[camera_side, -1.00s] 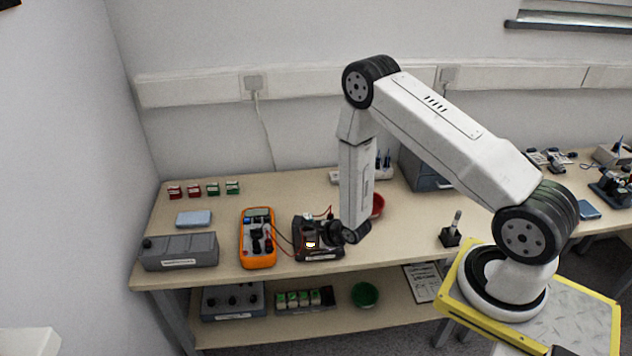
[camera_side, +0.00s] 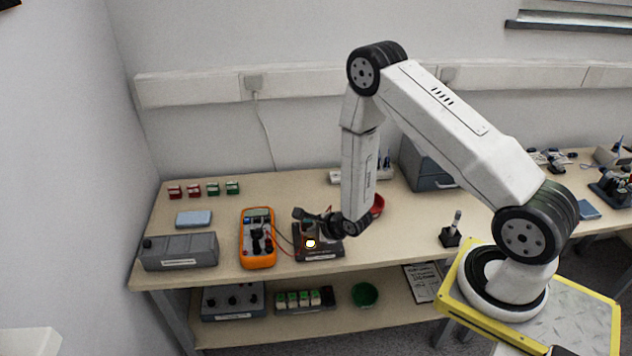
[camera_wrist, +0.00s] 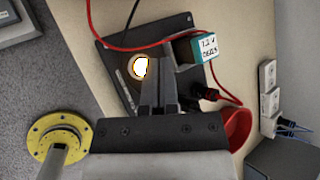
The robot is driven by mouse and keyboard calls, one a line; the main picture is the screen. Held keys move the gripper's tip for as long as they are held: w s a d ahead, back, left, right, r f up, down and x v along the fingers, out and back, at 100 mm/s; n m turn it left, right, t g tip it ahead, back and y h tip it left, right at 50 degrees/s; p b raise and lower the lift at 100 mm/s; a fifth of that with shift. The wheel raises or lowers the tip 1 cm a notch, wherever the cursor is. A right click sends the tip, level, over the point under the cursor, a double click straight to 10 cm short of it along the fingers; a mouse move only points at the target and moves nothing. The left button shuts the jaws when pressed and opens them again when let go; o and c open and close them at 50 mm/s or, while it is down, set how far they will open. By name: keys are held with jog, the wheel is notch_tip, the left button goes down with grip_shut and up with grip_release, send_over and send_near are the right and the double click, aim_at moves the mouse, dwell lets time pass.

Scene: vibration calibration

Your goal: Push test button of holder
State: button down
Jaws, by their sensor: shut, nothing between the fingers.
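The holder is a dark plate (camera_side: 330,253) near the front edge of the bench, left of my upright forearm. It also shows in the wrist view (camera_wrist: 112,52). A glowing white-yellow round button (camera_side: 310,243) sits on it, and in the wrist view the button (camera_wrist: 141,67) is just left of my fingertips. A teal block with a white label (camera_wrist: 208,47) is at the holder, right of the fingers. My gripper (camera_side: 304,215) is shut and empty, above the holder. Its fingers in the wrist view (camera_wrist: 160,62) hide part of the plate; I cannot tell their exact height.
An orange multimeter (camera_side: 258,238) stands left of the holder, with red and black leads running across. A grey box (camera_side: 180,251) is further left. A red bowl (camera_side: 378,205) is behind my forearm. The bench right of the holder is mostly clear.

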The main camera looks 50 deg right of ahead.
aim_at(313, 244)
jog(key=shift+r, duration=2.2)
